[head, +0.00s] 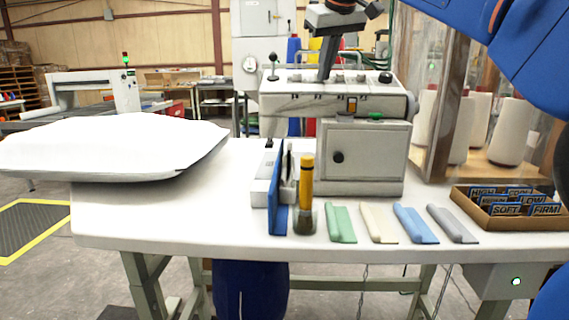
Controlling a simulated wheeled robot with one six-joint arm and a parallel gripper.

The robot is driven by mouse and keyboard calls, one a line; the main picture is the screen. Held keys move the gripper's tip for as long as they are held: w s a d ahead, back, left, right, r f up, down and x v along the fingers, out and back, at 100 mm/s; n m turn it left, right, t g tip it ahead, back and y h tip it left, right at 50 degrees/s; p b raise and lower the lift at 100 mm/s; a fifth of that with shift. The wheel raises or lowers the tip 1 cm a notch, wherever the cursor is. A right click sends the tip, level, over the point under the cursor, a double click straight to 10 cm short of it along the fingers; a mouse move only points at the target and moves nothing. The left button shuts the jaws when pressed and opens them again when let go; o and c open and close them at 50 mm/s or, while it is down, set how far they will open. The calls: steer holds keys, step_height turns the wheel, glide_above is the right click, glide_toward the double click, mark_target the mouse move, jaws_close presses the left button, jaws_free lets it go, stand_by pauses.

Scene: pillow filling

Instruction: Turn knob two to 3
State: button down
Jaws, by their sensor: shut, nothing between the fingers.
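A grey-white machine (285,104) stands at the back middle of the white table. A row of small knobs (361,78) runs along its top panel, with small dark marks on the front face below. The knob numbers and settings are too small to read, so I cannot tell which is knob two or where it points. My gripper (325,79) points down at the panel's left-middle part, its fingers shut and empty. The fingertips overlap the knob row and hide part of it. I cannot tell whether they touch a knob.
A lever (273,65) rises at the panel's left end and a black knob (386,78) sits at its right. A white pillow (115,145) lies left.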

steer(key=shift+w+d+r, duration=0.15)
steer(key=shift+w+d, duration=0.1)
steer(key=shift+d, duration=0.2)
steer(key=shift+s+d, duration=0.25)
steer(key=shift+s, duration=0.05)
steer(key=v, duration=0.3)
steer(key=w+v, duration=0.1)
steer(key=v, duration=0.1)
steer(key=shift+s+a+r, duration=0.2)
steer(key=shift+a+r, duration=0.1)
steer(key=shift+r, duration=0.3)
